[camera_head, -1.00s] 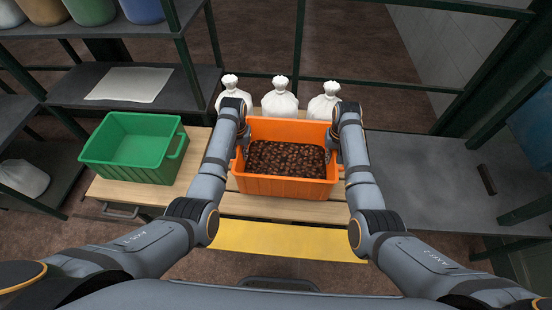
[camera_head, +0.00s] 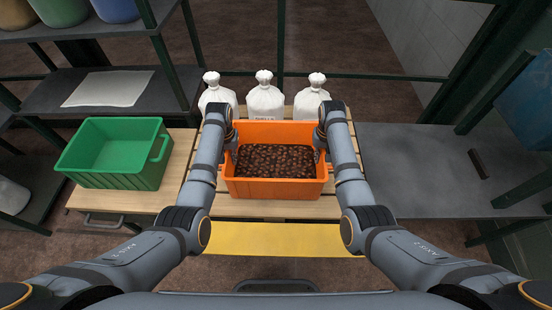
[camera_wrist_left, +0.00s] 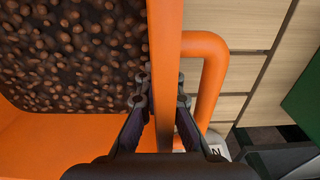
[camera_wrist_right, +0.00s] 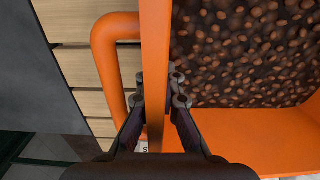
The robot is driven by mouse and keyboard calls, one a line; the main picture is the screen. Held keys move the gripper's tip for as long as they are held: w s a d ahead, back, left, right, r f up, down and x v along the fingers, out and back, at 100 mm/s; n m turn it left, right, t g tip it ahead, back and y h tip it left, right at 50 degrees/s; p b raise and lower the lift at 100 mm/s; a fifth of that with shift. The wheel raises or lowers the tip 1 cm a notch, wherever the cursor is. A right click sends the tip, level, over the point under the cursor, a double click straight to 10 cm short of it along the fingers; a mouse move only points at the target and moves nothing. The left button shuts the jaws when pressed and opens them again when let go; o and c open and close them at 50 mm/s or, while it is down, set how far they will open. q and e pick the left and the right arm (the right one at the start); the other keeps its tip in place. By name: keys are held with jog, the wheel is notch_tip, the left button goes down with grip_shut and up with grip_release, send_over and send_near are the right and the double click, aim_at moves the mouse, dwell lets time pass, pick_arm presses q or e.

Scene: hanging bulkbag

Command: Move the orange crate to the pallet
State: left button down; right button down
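The orange crate (camera_head: 276,188), filled with brown round pieces, is upright over the slatted wooden pallet (camera_head: 270,209) in the head view. Whether its bottom touches the slats cannot be told. My left gripper (camera_wrist_left: 162,90) has a finger on each side of the crate's left wall, close against it, beside the orange handle loop (camera_wrist_left: 215,80). My right gripper (camera_wrist_right: 158,92) pinches the right wall in the same way, beside its handle loop (camera_wrist_right: 105,60). In the head view both hands are at the crate's sides, partly hiding its rim.
Several white tied sacks (camera_head: 265,102) stand behind the crate. A green crate (camera_head: 115,153) sits on a wooden surface at left. A grey table (camera_head: 415,170) is at right. A yellow strip (camera_head: 280,238) lies in front. Dark shelf frames flank the area.

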pick_arm(q)
jog(key=shift+f+b, duration=0.3)
jog(key=shift+f, duration=0.2)
pick_arm(e)
jog(key=shift+f, duration=0.5)
pick_arm(q)
jog(key=c, duration=2)
grip_release()
jog(key=shift+f, duration=0.1)
pick_arm(e)
jog(key=c, duration=2)
grip_release()
jog(key=shift+f, duration=0.1)
pick_arm(q)
jog(key=o, duration=0.5)
jog(key=shift+s, duration=0.1)
pick_arm(e)
jog(key=o, duration=0.5)
pick_arm(q)
jog(key=shift+r, duration=0.2)
notch_tip(320, 180, up, 8)
jog(key=shift+f, duration=0.1)
jog(key=shift+d, duration=0.1)
pick_arm(e)
notch_tip(320, 180, up, 12)
jog(key=shift+r, duration=0.15)
